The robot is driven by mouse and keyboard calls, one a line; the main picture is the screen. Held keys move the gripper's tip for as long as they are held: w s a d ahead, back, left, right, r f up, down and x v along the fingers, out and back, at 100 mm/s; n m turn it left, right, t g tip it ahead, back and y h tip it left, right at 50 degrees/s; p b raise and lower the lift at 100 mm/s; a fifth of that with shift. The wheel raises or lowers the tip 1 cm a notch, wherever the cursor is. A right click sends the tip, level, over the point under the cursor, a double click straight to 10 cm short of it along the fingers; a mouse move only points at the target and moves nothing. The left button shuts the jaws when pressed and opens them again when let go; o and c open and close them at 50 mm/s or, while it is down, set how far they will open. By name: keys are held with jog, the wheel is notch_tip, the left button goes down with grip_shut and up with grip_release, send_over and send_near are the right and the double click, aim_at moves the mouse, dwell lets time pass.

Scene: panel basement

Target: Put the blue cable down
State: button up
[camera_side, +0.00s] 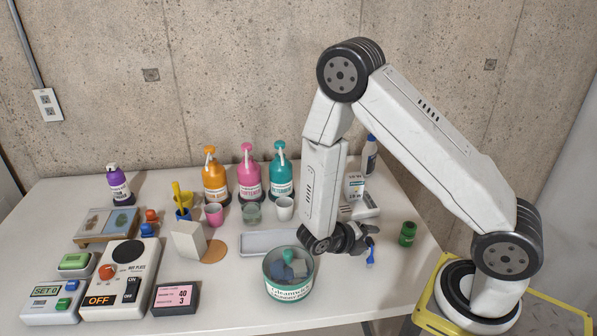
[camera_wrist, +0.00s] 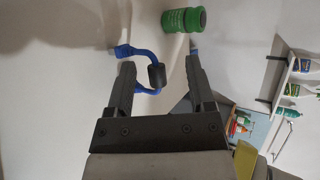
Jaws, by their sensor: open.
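The blue cable (camera_wrist: 150,54) is a short curved piece with blue plug ends and a dark block on it. In the wrist view it lies between and just ahead of the fingers of my gripper (camera_wrist: 161,66), its lower end close to the left finger. My gripper is open. In the side view my gripper (camera_side: 362,240) is low at the right of the table, pointing right, with a bit of the blue cable (camera_side: 370,255) showing by the fingertips. Whether the cable rests on the table or touches a finger I cannot tell.
A green cylinder (camera_side: 407,234) stands right of my gripper. A round green tin (camera_side: 288,287) holding small items is to its left, with a grey tray (camera_side: 268,241) behind. Cups, pump bottles (camera_side: 248,175) and control boxes (camera_side: 120,280) fill the left and back. The front right table is clear.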

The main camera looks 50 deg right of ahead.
jog(key=v, duration=1.1)
jog(key=shift+a+r, duration=0.2)
jog(key=shift+a, duration=0.05)
notch_tip(320, 180, up, 6)
jog(key=a+m+t+y, duration=0.2)
jog(key=m+t+y, duration=0.4)
jog(key=m, duration=2.3)
jog(key=y, duration=0.5)
jog(key=shift+s+t, duration=0.2)
jog(key=shift+t, duration=0.1)
jog(key=shift+f, duration=0.1)
